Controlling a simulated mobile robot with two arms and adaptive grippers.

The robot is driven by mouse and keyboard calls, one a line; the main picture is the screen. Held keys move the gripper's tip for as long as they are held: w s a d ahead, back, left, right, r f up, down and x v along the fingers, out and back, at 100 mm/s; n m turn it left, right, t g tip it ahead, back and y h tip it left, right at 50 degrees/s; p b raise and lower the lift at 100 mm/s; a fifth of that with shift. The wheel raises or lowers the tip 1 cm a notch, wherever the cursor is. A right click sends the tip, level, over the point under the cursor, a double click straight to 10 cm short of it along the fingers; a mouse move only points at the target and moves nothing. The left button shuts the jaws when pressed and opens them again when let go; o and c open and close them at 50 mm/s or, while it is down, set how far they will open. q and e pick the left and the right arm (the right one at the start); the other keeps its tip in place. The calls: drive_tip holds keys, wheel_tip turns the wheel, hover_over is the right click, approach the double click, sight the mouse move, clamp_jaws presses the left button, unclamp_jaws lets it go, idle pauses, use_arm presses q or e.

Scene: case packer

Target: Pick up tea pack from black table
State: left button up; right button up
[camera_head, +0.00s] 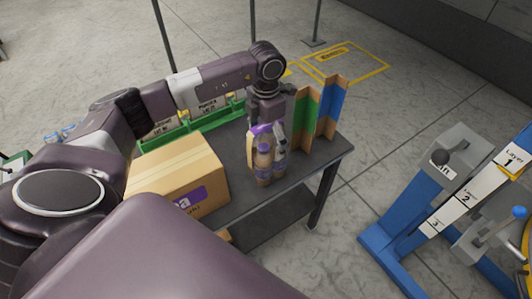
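A tea pack (265,168), tan with purple bands, stands upright on the black table (297,170), right of a cardboard box. My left gripper (266,140) points down from above, directly over the pack, with its fingers at the pack's upper part. The pack's top is hidden by the gripper. I cannot tell whether the fingers press on it or only stand around it. My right gripper is not in view.
A closed cardboard box (180,172) with a purple label stands left of the pack. Folded cardboard pieces, green (306,112) and blue (331,105), stand behind it to the right. A green rack (205,125) is at the table's back. A blue stand (385,232) is farther right.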

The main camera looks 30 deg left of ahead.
use_arm(q)
drive_tip(key=c, duration=1)
drive_tip(key=shift+w+r, duration=0.1)
drive_tip(key=shift+w, duration=0.05)
drive_tip(key=shift+c, duration=0.9)
